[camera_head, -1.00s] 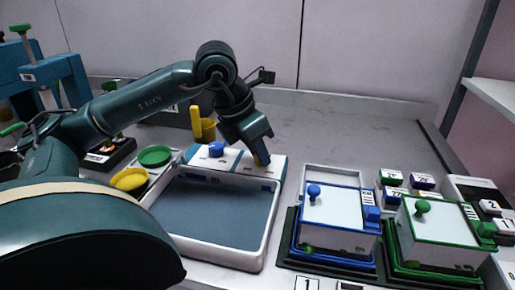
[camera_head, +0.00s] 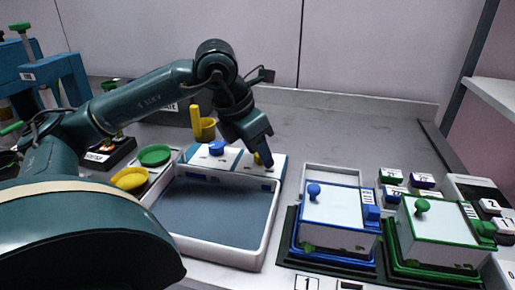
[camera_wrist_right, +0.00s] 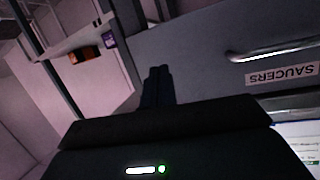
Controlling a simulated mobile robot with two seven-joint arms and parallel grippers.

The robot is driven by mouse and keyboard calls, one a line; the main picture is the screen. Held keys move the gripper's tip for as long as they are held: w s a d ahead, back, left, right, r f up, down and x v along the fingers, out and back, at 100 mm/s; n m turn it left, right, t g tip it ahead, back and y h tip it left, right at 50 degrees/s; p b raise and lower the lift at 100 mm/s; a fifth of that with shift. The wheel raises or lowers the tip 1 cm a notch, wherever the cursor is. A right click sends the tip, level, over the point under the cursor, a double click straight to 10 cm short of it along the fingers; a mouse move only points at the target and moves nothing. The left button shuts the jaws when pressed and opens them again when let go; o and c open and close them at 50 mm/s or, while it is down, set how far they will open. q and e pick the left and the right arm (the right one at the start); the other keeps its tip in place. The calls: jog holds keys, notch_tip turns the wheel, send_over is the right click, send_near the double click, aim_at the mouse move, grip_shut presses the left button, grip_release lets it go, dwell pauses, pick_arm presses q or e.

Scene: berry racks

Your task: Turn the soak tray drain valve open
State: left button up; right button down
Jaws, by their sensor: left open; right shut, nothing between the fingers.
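The soak tray (camera_head: 262,240) is a white basin with a grey-blue floor, in the middle of the head view. A white panel along its back edge (camera_head: 234,160) bears a blue knob (camera_head: 216,148) and a yellow knob (camera_head: 257,158). Which of them is the drain valve I cannot read. My left gripper (camera_head: 264,162) points down at the yellow knob, which shows just left of its fingers and is partly hidden. It is open; whether it touches the knob is unclear. My right gripper (camera_wrist_right: 158,88) is shut and empty in the right wrist view, before a grey drawer front.
Green (camera_head: 154,155) and yellow (camera_head: 129,179) round dishes stand left of the tray. Blue-rimmed (camera_head: 338,212) and green-rimmed (camera_head: 437,232) boxes stand right. A drawer handle (camera_wrist_right: 275,52) shows in the wrist view.

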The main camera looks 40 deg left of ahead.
pick_arm(q)
jog(key=p+v, duration=0.3)
jog(key=v, duration=1)
pick_arm(e)
jog(key=shift+w+a+f+g, duration=0.4)
jog(key=shift+a+f+g, duration=0.1)
jog(key=shift+a+g, duration=0.15)
pick_arm(q)
jog(key=shift+s, duration=0.1)
pick_arm(e)
jog(key=shift+r, duration=0.15)
